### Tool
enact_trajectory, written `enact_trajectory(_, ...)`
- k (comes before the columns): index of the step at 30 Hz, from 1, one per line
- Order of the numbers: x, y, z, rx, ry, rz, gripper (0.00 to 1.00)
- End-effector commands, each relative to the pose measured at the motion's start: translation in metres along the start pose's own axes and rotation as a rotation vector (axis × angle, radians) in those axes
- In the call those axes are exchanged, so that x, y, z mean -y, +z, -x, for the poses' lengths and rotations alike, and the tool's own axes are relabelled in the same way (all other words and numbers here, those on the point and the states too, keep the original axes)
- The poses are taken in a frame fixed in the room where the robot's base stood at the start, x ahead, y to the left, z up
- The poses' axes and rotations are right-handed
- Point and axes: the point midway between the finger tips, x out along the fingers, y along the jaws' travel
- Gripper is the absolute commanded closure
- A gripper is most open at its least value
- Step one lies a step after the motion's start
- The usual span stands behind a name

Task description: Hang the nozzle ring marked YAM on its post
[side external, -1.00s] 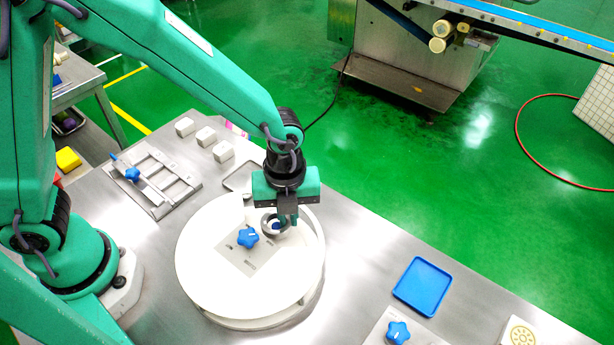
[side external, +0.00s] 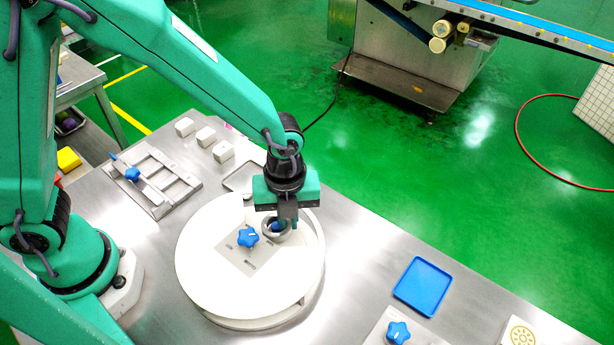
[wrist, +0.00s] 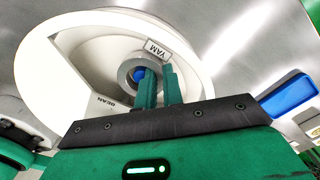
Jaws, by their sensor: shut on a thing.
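My gripper (side external: 289,222) is shut on a grey nozzle ring (side external: 273,236), low over the right part of a round white unit (side external: 205,265). In the wrist view, the fingers (wrist: 161,88) meet the right side of the ring (wrist: 124,72). A white tag reading YAM (wrist: 156,50) is just above the ring; I cannot tell whether it is on the ring or behind it. Something blue (wrist: 139,74) shows through the ring's hole. Whether the ring is around a post or only in front of one is unclear. A BEAN label (wrist: 105,103) shows to the lower left.
A blue star knob (side external: 248,238) stands on a grey plate just left of the ring. A blue tray (side external: 422,286) and another star knob (side external: 398,332) are to the right. White blocks (side external: 205,136) and a slotted metal fixture (side external: 165,188) are at the left.

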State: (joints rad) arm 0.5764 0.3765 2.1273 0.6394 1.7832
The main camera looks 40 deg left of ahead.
Motion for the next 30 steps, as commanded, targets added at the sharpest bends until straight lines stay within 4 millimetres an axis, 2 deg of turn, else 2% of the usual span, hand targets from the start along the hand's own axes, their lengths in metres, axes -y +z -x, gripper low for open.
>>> enact_trajectory(30,0.000,0.000,-0.012,0.000,0.000,0.000,1.00)
